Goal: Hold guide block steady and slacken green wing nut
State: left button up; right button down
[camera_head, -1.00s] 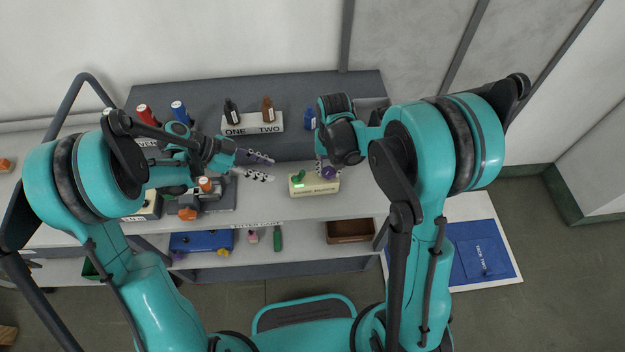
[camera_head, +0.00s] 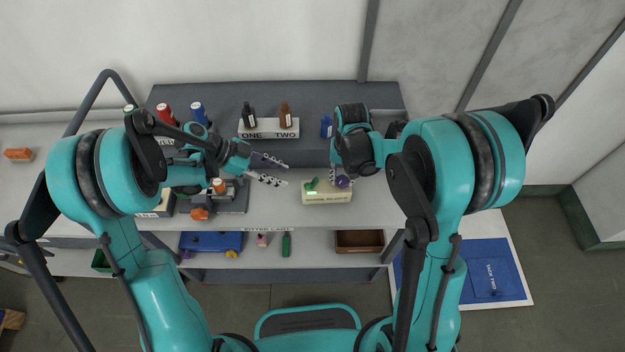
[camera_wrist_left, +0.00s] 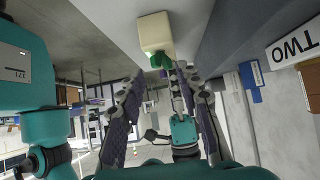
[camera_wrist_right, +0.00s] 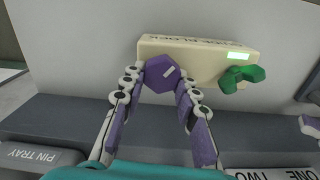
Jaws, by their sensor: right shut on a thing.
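The cream guide block (camera_head: 327,197) lies on the bench. A green wing nut (camera_head: 311,184) sits on its left part in the head view; it also shows in the right wrist view (camera_wrist_right: 242,78). A purple hexagonal piece (camera_wrist_right: 163,73) is at the block's other end. My right gripper (camera_head: 342,178) is shut on this purple piece, one finger on each side. My left gripper (camera_head: 287,172) is open and empty, left of the block. In the left wrist view, the wing nut (camera_wrist_left: 160,60) lies ahead, beyond its spread fingers, apart from them.
A white rack labelled ONE and TWO (camera_head: 268,134) with dark and brown bottles stands behind the block. A grey fixture with orange parts (camera_head: 219,198) is left of it, under my left arm. A brown tray (camera_head: 359,242) lies on the lower shelf. Bench near the block is clear.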

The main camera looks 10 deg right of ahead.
pick_arm(q)
jog(key=o, duration=0.5)
jog(key=shift+d, duration=0.1)
jog(key=r+n+y, duration=0.1)
jog(key=n+y, duration=0.3)
jog(key=y, duration=0.2)
send_over(311, 181)
jog(key=a, duration=0.3)
jog(key=shift+d+r+g, duration=0.15)
jog(key=shift+g, duration=0.25)
notch_tip(311, 181, up, 5)
jog(key=d+n+t+y, duration=0.2)
jog(key=d+n+y, duration=0.1)
jog(key=y, duration=0.1)
jog(key=shift+a+f, duration=0.1)
jog(key=shift+f, duration=4.5)
